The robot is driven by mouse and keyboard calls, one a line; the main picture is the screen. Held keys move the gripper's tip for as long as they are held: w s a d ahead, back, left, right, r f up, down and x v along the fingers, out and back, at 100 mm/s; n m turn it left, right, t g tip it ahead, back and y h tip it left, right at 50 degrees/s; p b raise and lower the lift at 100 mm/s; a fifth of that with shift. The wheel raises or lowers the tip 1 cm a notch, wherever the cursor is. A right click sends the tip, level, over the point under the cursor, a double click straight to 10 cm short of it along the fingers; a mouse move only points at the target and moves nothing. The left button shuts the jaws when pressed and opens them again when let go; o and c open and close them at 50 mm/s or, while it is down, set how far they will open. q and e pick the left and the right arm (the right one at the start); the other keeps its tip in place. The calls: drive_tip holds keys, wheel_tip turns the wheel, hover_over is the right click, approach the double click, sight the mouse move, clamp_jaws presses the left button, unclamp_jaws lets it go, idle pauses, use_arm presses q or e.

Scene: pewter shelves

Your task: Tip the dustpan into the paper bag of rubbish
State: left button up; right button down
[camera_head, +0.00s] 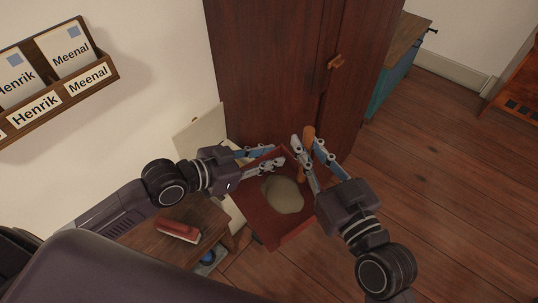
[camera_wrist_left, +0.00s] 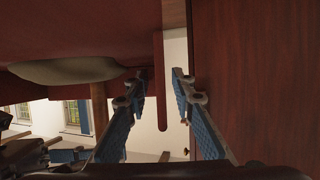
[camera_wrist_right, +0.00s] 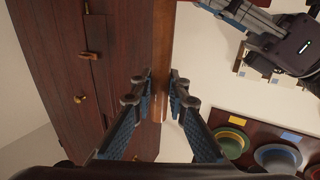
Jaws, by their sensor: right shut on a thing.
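The red dustpan (camera_head: 262,222) is in the middle of the head view, with a beige heap (camera_head: 283,195) lying in it. My right gripper (camera_head: 308,152) is shut on its brown wooden handle (camera_head: 308,132), which also shows between the fingers in the right wrist view (camera_wrist_right: 163,50). My left gripper (camera_head: 274,156) is at the pan's far left edge. In the left wrist view its fingers are apart, with the pan's edge (camera_wrist_left: 160,85) between them. A pale, upright-sided thing (camera_head: 201,128), apparently the paper bag, stands behind and below my left gripper; its inside is hidden.
A dark red wardrobe (camera_head: 262,70) stands close behind the dustpan. A red brush (camera_head: 178,231) lies on a small wooden table (camera_head: 150,238) at lower left. A letter rack (camera_head: 60,92) hangs on the left wall. Floor at right (camera_head: 440,190) is clear.

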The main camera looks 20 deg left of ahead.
use_arm(q)
drive_tip(key=shift+c, duration=0.4)
clamp_jaws()
drive_tip(key=shift+d, duration=0.1)
use_arm(e)
drive_tip(key=c, duration=1.8)
unclamp_jaws()
